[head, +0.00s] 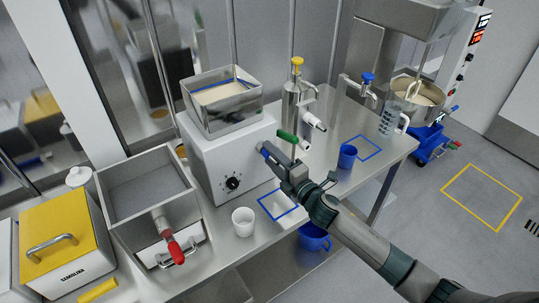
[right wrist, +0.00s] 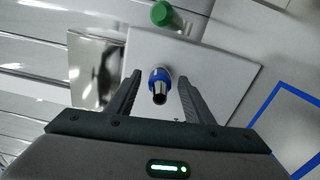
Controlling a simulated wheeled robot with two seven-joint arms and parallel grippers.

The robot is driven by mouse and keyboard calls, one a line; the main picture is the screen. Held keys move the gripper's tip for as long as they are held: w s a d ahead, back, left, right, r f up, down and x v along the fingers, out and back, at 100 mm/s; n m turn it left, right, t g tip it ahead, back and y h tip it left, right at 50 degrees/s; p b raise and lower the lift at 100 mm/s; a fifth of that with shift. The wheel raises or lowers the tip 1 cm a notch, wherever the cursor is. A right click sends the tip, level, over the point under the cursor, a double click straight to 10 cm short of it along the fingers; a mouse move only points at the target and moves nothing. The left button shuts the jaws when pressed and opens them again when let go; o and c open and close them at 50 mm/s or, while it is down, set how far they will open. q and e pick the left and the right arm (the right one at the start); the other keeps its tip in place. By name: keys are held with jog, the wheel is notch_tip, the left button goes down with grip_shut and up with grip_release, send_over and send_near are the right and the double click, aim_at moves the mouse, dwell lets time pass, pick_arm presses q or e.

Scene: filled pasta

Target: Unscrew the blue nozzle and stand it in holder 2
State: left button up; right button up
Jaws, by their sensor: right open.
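The blue nozzle (right wrist: 159,84), a blue collar with a metal tip, is on the front of the white machine (right wrist: 215,65). In the right wrist view it sits between the fingers of my right gripper (right wrist: 159,90), which is open with a gap on both sides. In the head view my right gripper (head: 270,155) is at the right side of the white machine (head: 215,165) and hides most of the nozzle. I cannot make out holder 2 or any number in these views. My left gripper is not in view.
A green-handled lever (head: 287,137) is close above my right gripper. A white cup (head: 243,221) and a blue cup (head: 347,156) stand on the steel table (head: 330,190). A yellow-lidded bin (head: 62,235) is at the left. A blue-outlined square beside the gripper looks empty.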

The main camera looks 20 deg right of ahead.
jog(key=m, duration=0.2)
jog(key=shift+m+p, duration=0.35)
jog(key=shift+m, duration=0.05)
jog(key=m, duration=0.5)
jog(key=shift+m, duration=0.3)
jog(key=m, duration=0.2)
jog(key=shift+m, duration=0.4)
jog(key=shift+m, duration=0.6)
jog(key=m, duration=0.3)
jog(key=shift+m, duration=0.3)
jog(key=m, duration=0.3)
jog(key=shift+m, duration=0.3)
jog(key=m, duration=0.3)
